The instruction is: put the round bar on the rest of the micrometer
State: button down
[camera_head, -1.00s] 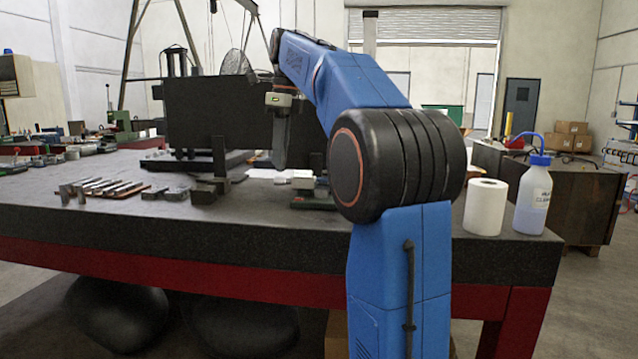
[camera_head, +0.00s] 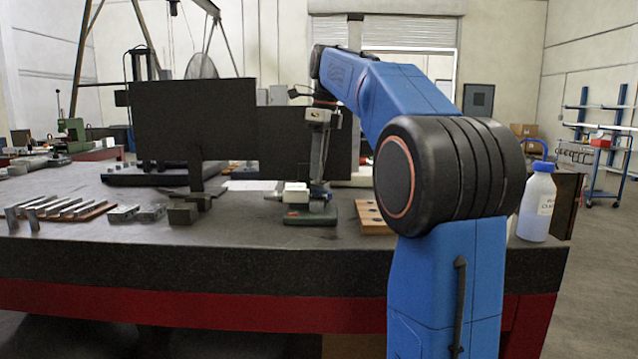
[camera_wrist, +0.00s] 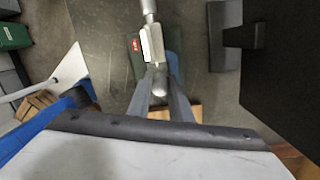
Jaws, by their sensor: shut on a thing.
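The micrometer (camera_head: 296,193) stands on a dark green base (camera_head: 310,217) near the table's front edge. In the wrist view its pale body (camera_wrist: 151,45) with a red label and its silver thimble (camera_wrist: 149,8) lie just beyond my fingertips. My gripper (camera_head: 317,184) points down over the right part of the micrometer. In the wrist view my gripper (camera_wrist: 161,80) is shut on the round bar (camera_wrist: 160,88), whose shiny rounded end shows between the fingers. The bar is close to the micrometer; whether it touches the rest is hidden by my fingers.
A large dark plate (camera_head: 165,132) stands upright behind and left. Grey blocks (camera_head: 135,213) and a brown board with several bars (camera_head: 70,209) lie to the left. A wooden block with holes (camera_head: 373,217) is right of the micrometer. A bottle (camera_head: 536,203) stands at far right.

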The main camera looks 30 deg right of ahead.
aim_at(317, 183)
jog(key=shift+f, duration=2.05)
jog(key=shift+a+f, duration=0.1)
jog(key=shift+f, duration=0.2)
jog(key=c, duration=1.9)
grip_release()
jog(key=shift+f, duration=0.1)
notch_tip(317, 183, up, 13)
jog(key=s+d, duration=0.1)
jog(key=shift+f, duration=0.15)
